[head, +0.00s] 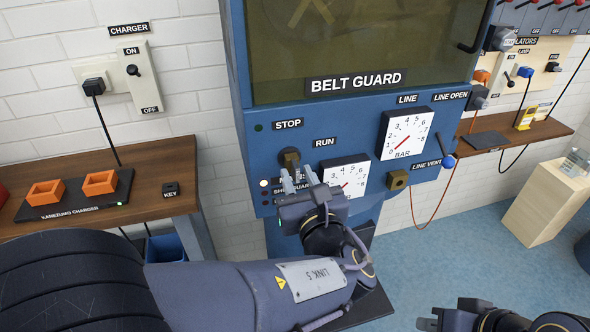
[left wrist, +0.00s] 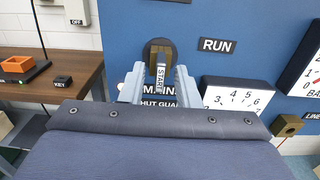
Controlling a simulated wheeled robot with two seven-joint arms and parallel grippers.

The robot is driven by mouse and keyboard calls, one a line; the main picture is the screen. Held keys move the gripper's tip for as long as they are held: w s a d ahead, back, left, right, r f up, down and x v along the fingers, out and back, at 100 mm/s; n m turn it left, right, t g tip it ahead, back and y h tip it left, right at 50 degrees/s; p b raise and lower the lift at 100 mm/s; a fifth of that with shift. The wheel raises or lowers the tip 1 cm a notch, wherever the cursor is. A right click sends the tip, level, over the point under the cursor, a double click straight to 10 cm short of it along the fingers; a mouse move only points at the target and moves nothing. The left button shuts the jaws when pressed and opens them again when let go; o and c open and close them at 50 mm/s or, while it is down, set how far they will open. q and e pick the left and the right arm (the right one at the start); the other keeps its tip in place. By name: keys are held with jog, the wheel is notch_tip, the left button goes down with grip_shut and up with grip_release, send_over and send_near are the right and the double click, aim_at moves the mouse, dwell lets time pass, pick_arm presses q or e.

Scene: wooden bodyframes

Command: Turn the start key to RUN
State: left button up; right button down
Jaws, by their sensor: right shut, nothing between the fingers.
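The start key (left wrist: 161,75), with a tag reading START, sits at a dark brass lock (head: 289,157) on the blue panel. The lock is below the STOP label (head: 288,124) and left of and below the RUN label (head: 325,142). My left gripper (head: 298,181) is at the panel, just below the lock. In the left wrist view its fingers (left wrist: 160,84) stand on either side of the key, with narrow gaps that look open. In the head view the fingers mostly hide the key. My right gripper (head: 428,321) is shut and empty at the bottom edge, far from the panel.
A gauge (head: 347,176) is close right of my left gripper, and a larger gauge (head: 406,133) is further right. A brass fitting (head: 398,180) juts out below it. A wooden bench (head: 150,160) with a charger stands left; another shelf (head: 550,127) is right.

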pick_arm(q)
grip_shut()
jog(key=shift+r+p, duration=0.1)
jog(key=shift+p, duration=0.4)
jog(key=shift+m+p, duration=3)
jog(key=shift+p, duration=0.95)
jog(key=shift+m+p, duration=1.3)
jog(key=shift+p, duration=0.6)
jog(key=shift+m, duration=0.3)
jog(key=shift+p, duration=0.3)
